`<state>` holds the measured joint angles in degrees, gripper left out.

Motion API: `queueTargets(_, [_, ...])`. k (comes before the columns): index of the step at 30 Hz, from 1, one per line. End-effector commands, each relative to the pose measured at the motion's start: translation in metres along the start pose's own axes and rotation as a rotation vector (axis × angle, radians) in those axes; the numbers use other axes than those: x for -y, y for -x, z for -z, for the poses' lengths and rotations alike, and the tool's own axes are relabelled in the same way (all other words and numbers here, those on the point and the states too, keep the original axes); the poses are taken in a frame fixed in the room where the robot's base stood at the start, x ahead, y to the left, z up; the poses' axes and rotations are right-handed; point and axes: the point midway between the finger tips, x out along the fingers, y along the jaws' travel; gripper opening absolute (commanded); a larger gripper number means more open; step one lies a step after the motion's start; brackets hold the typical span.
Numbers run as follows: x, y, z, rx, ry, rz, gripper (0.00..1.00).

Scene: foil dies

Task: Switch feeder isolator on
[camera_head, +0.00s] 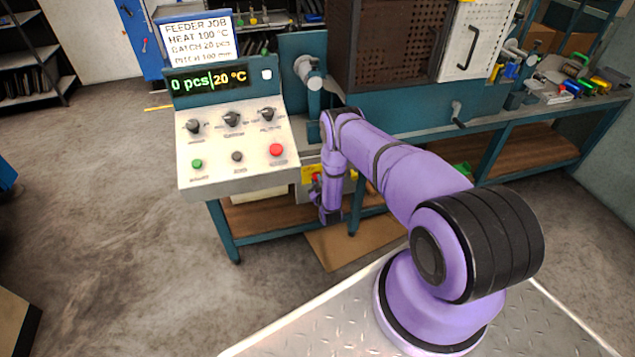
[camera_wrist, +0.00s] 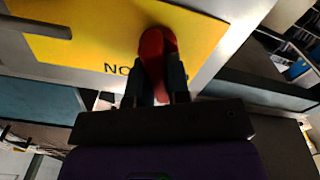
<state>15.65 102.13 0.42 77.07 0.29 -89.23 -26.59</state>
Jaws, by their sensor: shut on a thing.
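The red handle (camera_wrist: 153,48) of the feeder isolator stands in front of a yellow plate (camera_wrist: 90,38) with partly hidden black lettering in the wrist view. My gripper (camera_wrist: 157,78) is shut on the red handle, with one dark finger on each side of it. In the head view, the grey isolator box with its yellow plate (camera_head: 309,172) sits low under the bench, partly hidden behind my purple arm. The handle's switch position is not clear, since the fingers and arm cover part of it.
The control panel (camera_head: 236,155) above has knobs, a green button and a red button (camera_head: 276,149). Its display (camera_head: 208,80) reads 0 pcs and 20 °C. The teal bench leg (camera_head: 222,232) stands left of my arm.

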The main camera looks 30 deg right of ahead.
Motion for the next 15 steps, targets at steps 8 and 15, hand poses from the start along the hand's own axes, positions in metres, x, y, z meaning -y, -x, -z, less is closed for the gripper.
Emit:
queueTargets(8, [-0.0029, 0.0002, -0.0008, 0.001, -0.268, -0.001, 0.0])
queueTargets(15, [-0.004, 0.0004, -0.0013, 0.001, -0.45, -0.001, 0.0])
